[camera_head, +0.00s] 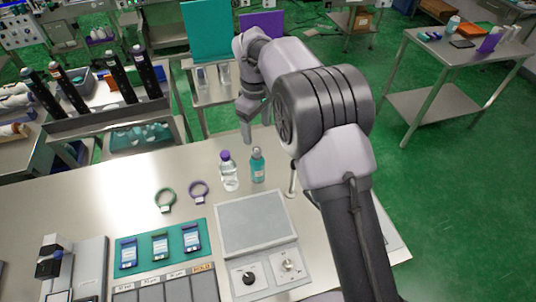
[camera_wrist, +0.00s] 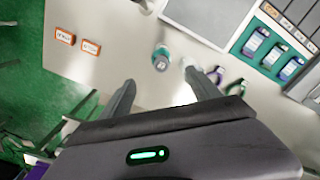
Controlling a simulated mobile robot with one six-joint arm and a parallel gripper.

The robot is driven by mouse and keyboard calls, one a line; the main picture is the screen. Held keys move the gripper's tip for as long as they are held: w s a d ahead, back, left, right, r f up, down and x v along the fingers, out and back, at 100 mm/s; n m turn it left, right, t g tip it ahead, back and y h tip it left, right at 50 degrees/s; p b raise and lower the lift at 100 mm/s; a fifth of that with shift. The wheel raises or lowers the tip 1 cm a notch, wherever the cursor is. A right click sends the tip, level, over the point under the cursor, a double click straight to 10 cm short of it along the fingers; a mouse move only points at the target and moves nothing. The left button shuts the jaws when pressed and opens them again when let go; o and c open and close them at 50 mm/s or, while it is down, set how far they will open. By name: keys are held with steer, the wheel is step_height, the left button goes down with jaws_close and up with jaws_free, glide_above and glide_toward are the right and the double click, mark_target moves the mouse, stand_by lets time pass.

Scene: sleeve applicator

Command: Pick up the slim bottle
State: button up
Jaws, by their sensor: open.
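Two bottles stand upright side by side on the steel table (camera_head: 85,210): a teal bottle (camera_head: 258,168) with a grey cap and a clear bottle (camera_head: 229,176) with a purple cap. The teal one looks the narrower. My gripper (camera_head: 254,128) is open and empty, above and behind the bottles in the head view. In the wrist view, the teal bottle (camera_wrist: 161,58) is seen from above, just beyond the gap between the open fingertips (camera_wrist: 160,79). The fingers do not touch it. The clear bottle is partly hidden by the right finger there.
A green ring (camera_head: 165,200) and a purple ring (camera_head: 199,191) lie left of the bottles. In front are a grey plate (camera_head: 252,222) with a control panel and a teal mat (camera_head: 137,242) with several cards.

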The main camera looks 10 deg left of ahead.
mark_target(257, 158)
steer(key=f+b, duration=0.1)
steer(key=f, duration=0.4)
steer(key=f+b, duration=0.1)
steer(key=f, duration=0.4)
steer(key=f+b, duration=0.1)
steer(key=f, duration=0.4)
steer(key=shift+a, duration=0.25)
steer(key=c, duration=0.3)
jaws_close()
